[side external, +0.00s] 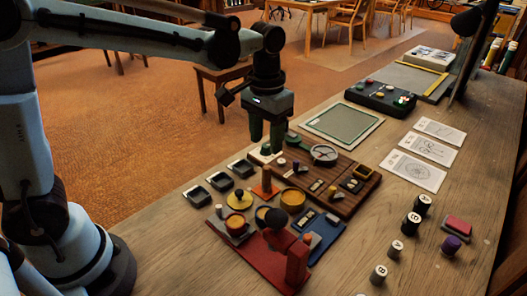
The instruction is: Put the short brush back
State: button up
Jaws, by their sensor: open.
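My gripper (266,143) points down with its two green fingers apart, above the far left end of the brown wooden board (345,205). A small pale piece (265,155) shows just below the fingertips; I cannot tell whether they touch it. No fingers close on anything. I cannot make out for certain which thing is the short brush at this size. Small upright pieces stand on the boards, among them an orange one (266,180) left of the brown board and a yellow one with a knob (239,199).
Black trays (222,181) line the table's left edge. A red board (262,265) with a tall red block (297,262) stands in front. A green mat (343,123), cards (413,170) and labelled cylinders (411,222) lie to the right. Bare wood shows between the cards and cylinders.

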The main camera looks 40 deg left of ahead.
jog(key=shift+s+a+r, duration=0.1)
jog(key=shift+s+r, duration=0.05)
jog(key=shift+r, duration=0.1)
jog(key=s+a+t, duration=0.6)
jog(key=s+t, duration=0.1)
jog(key=s, duration=0.3)
jog(key=shift+a, duration=0.15)
